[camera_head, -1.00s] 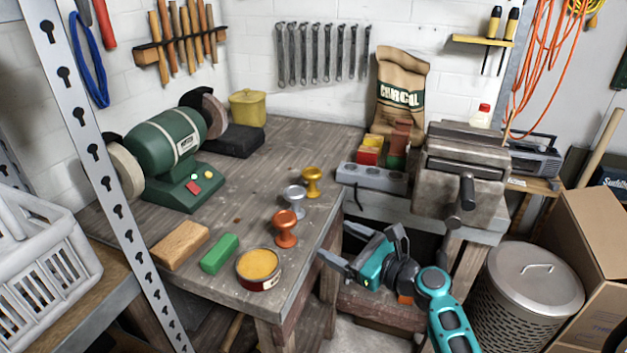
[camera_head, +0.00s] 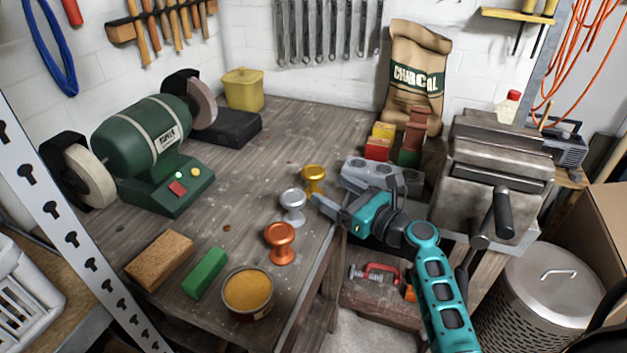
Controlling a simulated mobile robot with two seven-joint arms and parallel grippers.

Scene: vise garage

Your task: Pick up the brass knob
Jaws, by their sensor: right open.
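The brass knob (camera_head: 314,177) is a gold, spool-shaped knob standing upright on the wooden workbench (camera_head: 245,190), near its right edge. A silver knob (camera_head: 292,204) and a copper knob (camera_head: 280,241) stand in front of it in a row. My right gripper (camera_head: 347,195) is open and empty. It is at the bench's right edge, just right of the brass and silver knobs, with one fingertip close to them. I cannot tell whether that fingertip touches anything. My left gripper is not in view.
A grey block with round recesses (camera_head: 360,175) lies right behind my gripper. A vise (camera_head: 495,165) stands to the right. A tin of yellow paste (camera_head: 248,292), a green bar (camera_head: 205,272) and a wooden block (camera_head: 160,260) lie in front. A bench grinder (camera_head: 150,150) stands left.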

